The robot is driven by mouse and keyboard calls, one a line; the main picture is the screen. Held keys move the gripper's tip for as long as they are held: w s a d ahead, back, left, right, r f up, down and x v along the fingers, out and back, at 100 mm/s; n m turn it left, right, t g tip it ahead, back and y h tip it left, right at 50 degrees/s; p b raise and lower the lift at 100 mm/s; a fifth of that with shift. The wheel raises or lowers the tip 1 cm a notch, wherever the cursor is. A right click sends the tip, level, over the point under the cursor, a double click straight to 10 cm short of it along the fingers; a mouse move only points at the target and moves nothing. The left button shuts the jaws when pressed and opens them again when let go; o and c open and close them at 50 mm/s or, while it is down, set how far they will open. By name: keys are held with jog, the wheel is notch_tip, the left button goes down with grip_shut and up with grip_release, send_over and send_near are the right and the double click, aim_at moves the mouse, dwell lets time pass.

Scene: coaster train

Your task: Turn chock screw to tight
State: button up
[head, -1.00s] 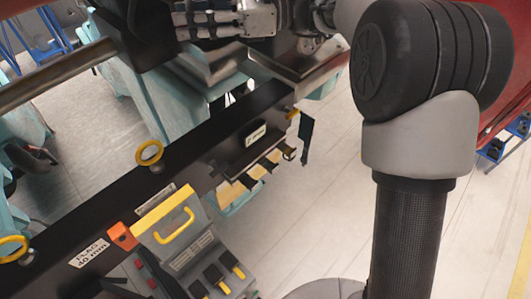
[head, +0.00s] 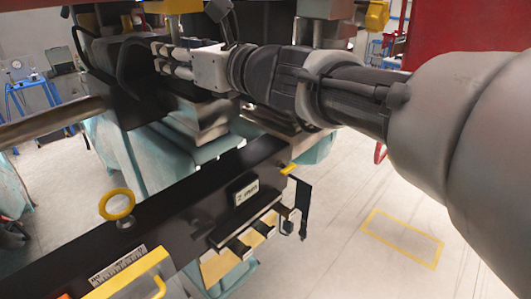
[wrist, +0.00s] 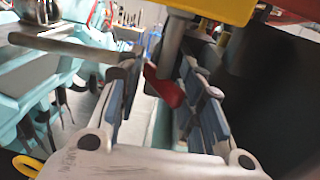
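In the wrist view, a grey upright shaft (wrist: 171,48) with a red lever-like end (wrist: 166,87) hangs below a yellow block (wrist: 215,10). It may be the chock screw; no label confirms this. My gripper (wrist: 158,78) is open, with its blue-padded fingers on either side of the red end. I cannot tell whether either finger touches it. In the head view, my gripper (head: 160,58) points left in front of dark machinery, just below a yellow part (head: 182,6). The red end cannot be made out there.
A long black beam (head: 175,200) with a yellow ring (head: 117,205) and a yellow handle (head: 130,277) runs below my arm. A metal bar (head: 50,122) juts out at left. Floor at right is clear around a yellow-outlined rectangle (head: 405,238).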

jog(key=shift+s+a+f+m+t+h+b, duration=0.1)
jog(key=shift+m+t+h+b, duration=0.2)
jog(key=shift+m+t+h, duration=0.15)
jog(key=v, duration=1.7)
jog(key=s+f+n+g+h+b, duration=0.1)
jog(key=f+n+b, duration=0.2)
jog(key=f, duration=0.5)
jog(key=s+d+f+n+g+h+b, duration=0.1)
jog(key=s+f+n+b, duration=0.1)
jog(key=f, duration=0.5)
jog(key=s+f+n+g+h+b, duration=0.1)
jog(key=f+n+b, duration=0.3)
jog(key=f, duration=0.4)
jog(key=shift+s+d+f+g+h+b, duration=0.35)
jog(key=shift+s+h, duration=0.2)
jog(key=shift+s, duration=0.2)
jog(key=shift+n, duration=0.25)
